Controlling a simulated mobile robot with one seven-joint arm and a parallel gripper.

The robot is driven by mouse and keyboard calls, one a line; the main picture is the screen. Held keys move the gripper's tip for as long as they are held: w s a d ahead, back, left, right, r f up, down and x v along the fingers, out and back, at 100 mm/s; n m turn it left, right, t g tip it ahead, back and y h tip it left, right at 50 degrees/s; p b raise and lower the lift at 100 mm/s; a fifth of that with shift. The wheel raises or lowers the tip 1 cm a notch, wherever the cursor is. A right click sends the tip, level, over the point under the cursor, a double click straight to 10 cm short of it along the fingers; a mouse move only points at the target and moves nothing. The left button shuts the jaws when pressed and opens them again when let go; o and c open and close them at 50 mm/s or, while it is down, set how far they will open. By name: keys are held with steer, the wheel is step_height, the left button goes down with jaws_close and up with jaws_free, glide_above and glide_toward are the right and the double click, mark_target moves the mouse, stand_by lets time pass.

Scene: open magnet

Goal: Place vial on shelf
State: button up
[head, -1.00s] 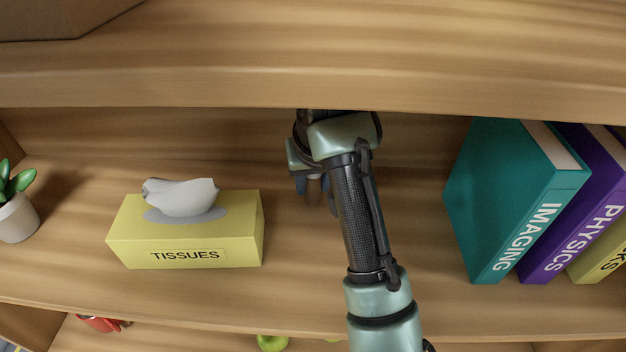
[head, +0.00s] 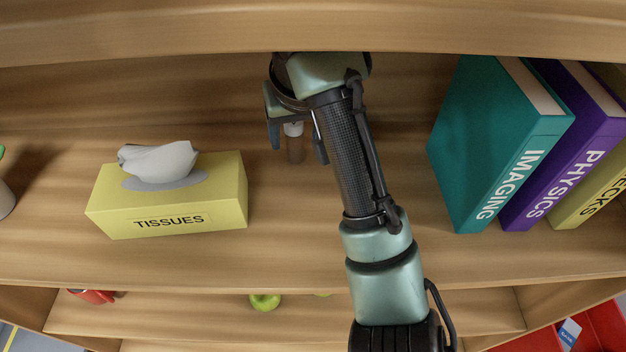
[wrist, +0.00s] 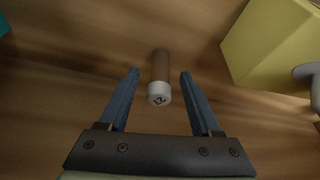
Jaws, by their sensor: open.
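The vial (head: 295,148) is a small brown cylinder with a white cap. It appears to stand upright on the middle shelf (head: 230,255), right of the tissue box. My gripper (head: 298,143) is open, pointing down, with one finger on each side of the vial. In the wrist view the vial (wrist: 160,66) shows its cap, with dark marking, towards my gripper (wrist: 160,73). Gaps show between the vial and both blue fingers there, so they do not touch it.
A yellow tissue box (head: 170,215) stands to the left. Teal (head: 490,150), purple (head: 565,150) and yellow (head: 595,195) books stand to the right. The upper shelf (head: 200,30) overhangs my gripper. Green fruit (head: 265,302) lies on the shelf below.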

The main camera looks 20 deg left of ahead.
steer(key=s+d, duration=0.1)
steer(key=s, duration=0.2)
steer(key=s+d, duration=0.2)
steer(key=s, duration=0.1)
steer(key=s+d+p, duration=0.1)
steer(key=s+d, duration=0.1)
steer(key=s, duration=0.1)
steer(key=shift+s+d, duration=0.25)
steer(key=shift+s, duration=0.2)
steer(key=shift+f, duration=0.1)
